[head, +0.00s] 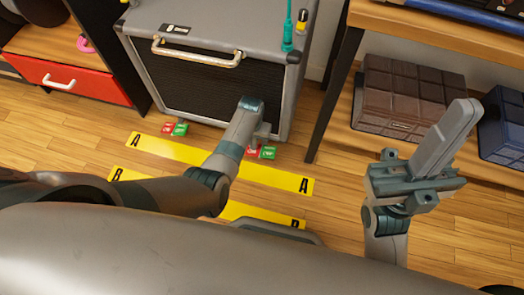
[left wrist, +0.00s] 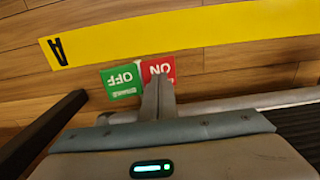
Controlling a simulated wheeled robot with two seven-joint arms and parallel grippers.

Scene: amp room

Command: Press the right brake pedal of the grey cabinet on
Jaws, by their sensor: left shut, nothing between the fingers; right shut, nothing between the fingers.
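The grey cabinet (head: 285,95) stands at the top middle of the head view, with a black grille and a beige handle. Its right brake pedal is a red ON half (head: 252,151) beside a green OFF half (head: 269,153), on the floor at the cabinet's front right. In the left wrist view, the red ON half (left wrist: 157,67) and the green OFF half (left wrist: 122,81) show upside down. My left gripper (left wrist: 158,80) is shut and empty, its tips over the edge of the red half; contact cannot be told. My right gripper (head: 466,106) is shut and empty, raised at the right.
A second red and green pedal (head: 174,129) lies at the cabinet's front left. Yellow strips marked A (head: 165,149) and B lie on the wooden floor. A wooden shelf (head: 440,170) with a brown case (head: 400,90) stands right, a red drawer (head: 65,80) left.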

